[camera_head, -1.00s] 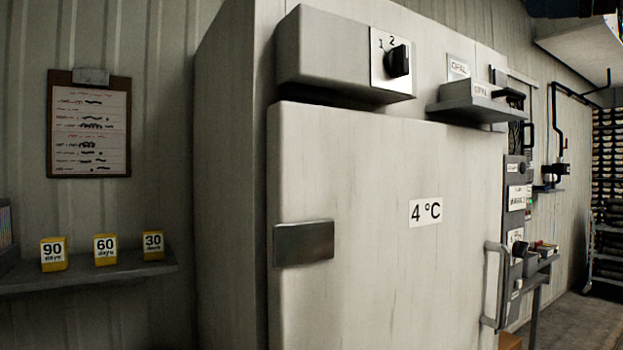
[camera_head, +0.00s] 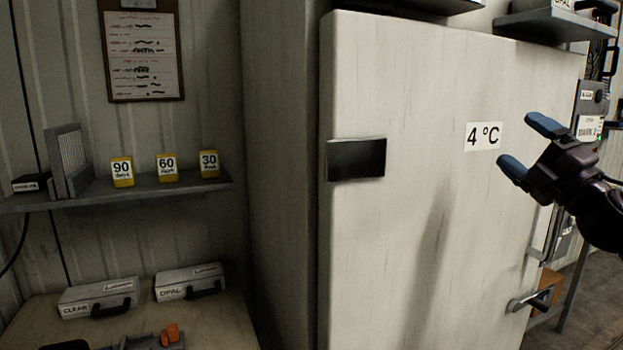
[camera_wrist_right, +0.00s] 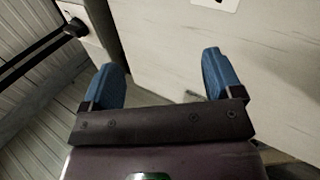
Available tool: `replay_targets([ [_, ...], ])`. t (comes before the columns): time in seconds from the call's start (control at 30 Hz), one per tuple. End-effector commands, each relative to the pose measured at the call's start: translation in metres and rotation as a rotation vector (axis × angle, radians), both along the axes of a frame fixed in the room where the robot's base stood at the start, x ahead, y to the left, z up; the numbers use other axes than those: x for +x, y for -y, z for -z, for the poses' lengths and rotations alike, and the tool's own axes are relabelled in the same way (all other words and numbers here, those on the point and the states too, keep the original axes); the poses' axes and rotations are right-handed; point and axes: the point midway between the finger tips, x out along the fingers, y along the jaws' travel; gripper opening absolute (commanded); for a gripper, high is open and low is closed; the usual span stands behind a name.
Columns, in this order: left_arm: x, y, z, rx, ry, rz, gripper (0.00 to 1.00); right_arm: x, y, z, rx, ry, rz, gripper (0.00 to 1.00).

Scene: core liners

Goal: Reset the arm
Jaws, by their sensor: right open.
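My right gripper (camera_head: 521,145) is at the right of the head view, in front of the cold cabinet door (camera_head: 420,240) labelled 4 °C. Its two blue fingers are spread apart with nothing between them. In the right wrist view the open fingers (camera_wrist_right: 163,80) point toward the pale cabinet face (camera_wrist_right: 240,60). My left gripper is in neither view.
A shelf (camera_head: 215,186) at left holds yellow 90, 60 and 30 days blocks. Below, a table (camera_head: 225,325) bears cases labelled CLEAR (camera_head: 98,297) and OPAL (camera_head: 190,282). A door handle (camera_head: 530,300) sits at lower right, below my right gripper. A clipboard (camera_head: 140,50) hangs on the wall.

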Motion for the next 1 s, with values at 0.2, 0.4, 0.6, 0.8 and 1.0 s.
replay_targets([
  [0.2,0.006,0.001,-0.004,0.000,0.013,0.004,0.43,0.011,0.006,0.139,0.343,-0.309,-0.024,0.85],
  [0.4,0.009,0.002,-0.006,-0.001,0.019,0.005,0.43,-0.008,0.001,0.261,0.623,-0.559,-0.008,0.85],
  [0.6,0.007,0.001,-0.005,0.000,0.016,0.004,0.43,-0.052,-0.015,0.375,0.883,-0.782,0.033,0.85],
  [0.8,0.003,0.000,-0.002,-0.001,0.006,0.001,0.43,-0.119,-0.039,0.475,1.124,-0.966,0.098,0.85],
  [1.0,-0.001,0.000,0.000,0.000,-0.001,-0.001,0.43,-0.202,-0.066,0.552,1.337,-1.093,0.195,0.85],
])
